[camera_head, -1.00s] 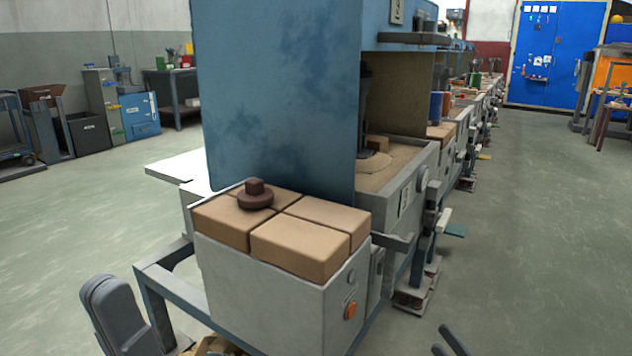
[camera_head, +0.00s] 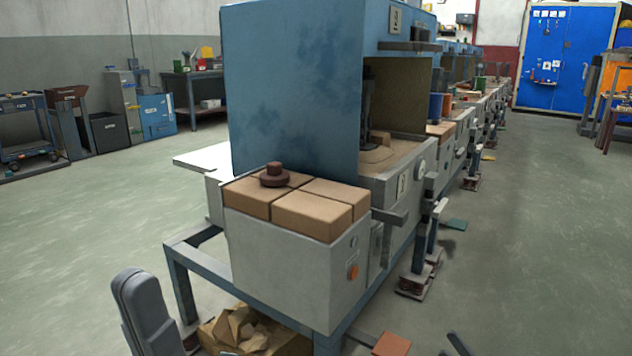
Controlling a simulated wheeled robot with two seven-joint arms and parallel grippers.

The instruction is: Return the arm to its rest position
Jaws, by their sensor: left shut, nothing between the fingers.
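My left gripper (camera_head: 145,310) shows as a rounded grey shape at the lower left. It is shut and empty, in front of the machine's frame and apart from it. The dark fingertips of my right gripper (camera_head: 452,347) just enter at the bottom edge, right of centre. They stand apart with nothing seen between them; the rest is cut off by the frame.
A blue machine hood (camera_head: 290,90) stands behind a grey box (camera_head: 290,265) topped with tan blocks (camera_head: 312,212) and a brown knob (camera_head: 274,175). Crumpled brown paper (camera_head: 240,330) lies below its frame. A reddish plate (camera_head: 391,344) is near the floor.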

